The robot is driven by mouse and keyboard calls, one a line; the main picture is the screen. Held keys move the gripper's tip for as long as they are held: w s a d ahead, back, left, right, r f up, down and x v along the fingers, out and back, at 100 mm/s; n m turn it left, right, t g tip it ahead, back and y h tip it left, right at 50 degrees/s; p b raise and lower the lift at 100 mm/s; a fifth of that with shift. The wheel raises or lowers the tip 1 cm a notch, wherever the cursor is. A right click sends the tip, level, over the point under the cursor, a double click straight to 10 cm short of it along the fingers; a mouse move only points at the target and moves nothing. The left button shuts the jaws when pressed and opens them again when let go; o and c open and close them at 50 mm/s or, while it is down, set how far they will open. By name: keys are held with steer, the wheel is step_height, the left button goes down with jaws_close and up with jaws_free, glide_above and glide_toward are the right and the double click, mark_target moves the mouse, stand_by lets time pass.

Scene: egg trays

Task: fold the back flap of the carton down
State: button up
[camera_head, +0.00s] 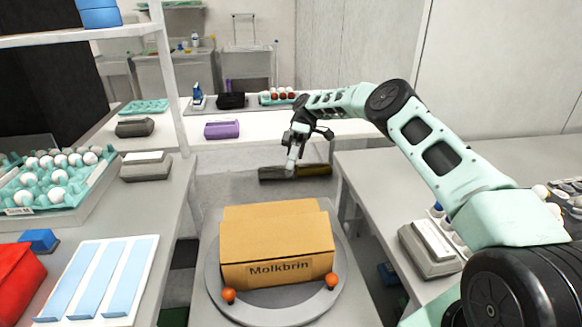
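The brown cardboard carton (277,250) stands on a round grey plate in the lower middle, its front marked "Molkbrin". A panel along its back edge, the back flap (270,210), shows above and behind the nearer top panel. It looks raised or tilted, but its exact angle is hard to tell. The inside of the carton is hidden. My gripper (291,163) hangs in the air beyond and above the carton's back edge, pointing down and apart from it. Its fingers show as one narrow pale shape, so their opening cannot be made out. I see nothing held in it.
The round plate (216,284) bears two small orange balls (228,295) (332,281) by the carton's front corners. A left counter holds an egg tray (40,212) and a blue-striped board (100,280). A right counter holds a grey device (430,248). A white post (168,90) rises at left.

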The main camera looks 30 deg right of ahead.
steer(key=c, duration=0.3)
steer(key=shift+a+r, duration=0.25)
jaws_close()
step_height(320, 180, up, 9)
steer(key=n+t+h+p, duration=0.8)
steer(key=n+p, duration=0.4)
steer(key=n, duration=0.9)
glide_above(274, 223)
steer(key=s, duration=0.1)
steer(key=f, duration=0.3)
steer(key=f+p, duration=0.1)
steer(key=f, duration=0.2)
steer(key=s+f+p, duration=0.1)
steer(key=f, duration=0.2)
steer(key=shift+a+f, duration=0.3)
steer(key=shift+a, duration=0.05)
steer(key=f, duration=0.1)
steer(key=w+f, duration=0.1)
steer(key=p, duration=0.1)
steer(key=shift+w+d+f, duration=0.25)
steer(key=shift+w+f, duration=0.05)
steer(key=shift+f, duration=0.1)
steer(key=shift+w+d+f, duration=0.1)
steer(key=shift+w+f, duration=0.2)
steer(key=shift+f, duration=0.25)
